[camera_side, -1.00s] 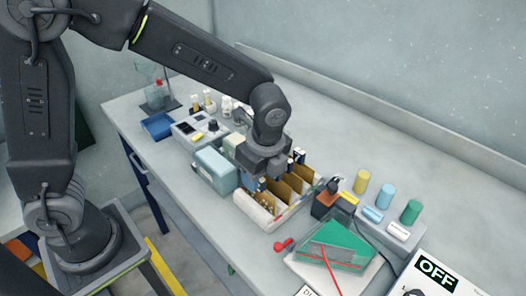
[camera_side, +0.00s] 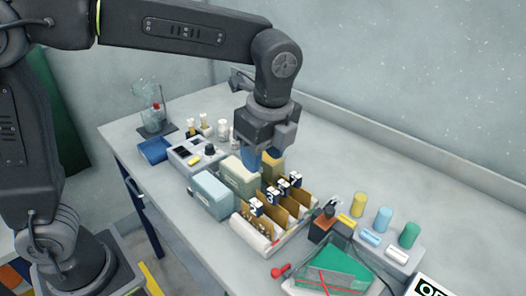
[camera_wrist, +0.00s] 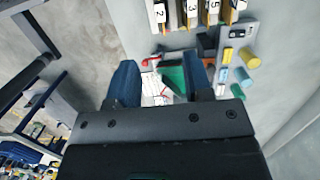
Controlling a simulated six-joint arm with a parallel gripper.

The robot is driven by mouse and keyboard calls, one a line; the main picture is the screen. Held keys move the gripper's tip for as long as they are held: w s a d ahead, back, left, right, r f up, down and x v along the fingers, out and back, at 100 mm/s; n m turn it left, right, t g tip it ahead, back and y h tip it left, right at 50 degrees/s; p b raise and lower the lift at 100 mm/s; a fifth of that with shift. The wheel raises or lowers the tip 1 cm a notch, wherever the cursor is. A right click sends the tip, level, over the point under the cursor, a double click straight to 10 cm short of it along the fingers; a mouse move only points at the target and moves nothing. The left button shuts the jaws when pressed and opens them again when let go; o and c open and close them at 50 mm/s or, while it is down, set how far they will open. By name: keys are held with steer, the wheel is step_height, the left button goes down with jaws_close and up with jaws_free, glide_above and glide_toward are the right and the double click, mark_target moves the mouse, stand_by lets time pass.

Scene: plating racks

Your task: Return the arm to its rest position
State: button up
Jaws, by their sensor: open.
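My gripper (camera_side: 272,158) hangs above the bench, over the far end of the plating rack (camera_side: 263,247) and behind it. In the wrist view my gripper (camera_wrist: 163,85) shows two blue fingers spread apart with nothing between them. The rack holds several tan plates with numbered black-and-white clips (camera_side: 283,187) on top. The numbered clips also show at the top of the wrist view (camera_wrist: 190,12). The gripper hides part of the bench behind the rack.
Two box-shaped tanks (camera_side: 212,194) stand left of the rack. A power unit (camera_side: 195,153) and a blue tray (camera_side: 155,150) are farther back. Coloured cylinders (camera_side: 383,220) and a green wedge in a clear container (camera_side: 335,270) stand at the right. The bench's back strip is clear.

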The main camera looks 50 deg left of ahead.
steer(key=s+a+n+t+h, duration=0.1)
steer(key=s+a+n+t, duration=0.4)
steer(key=s+a+n, duration=0.7)
steer(key=s+n, duration=0.1)
steer(key=n, duration=0.5)
steer(key=shift+s+f+t+h, duration=0.2)
steer(key=shift+f+t+h, duration=0.1)
steer(key=shift+f+h, duration=0.1)
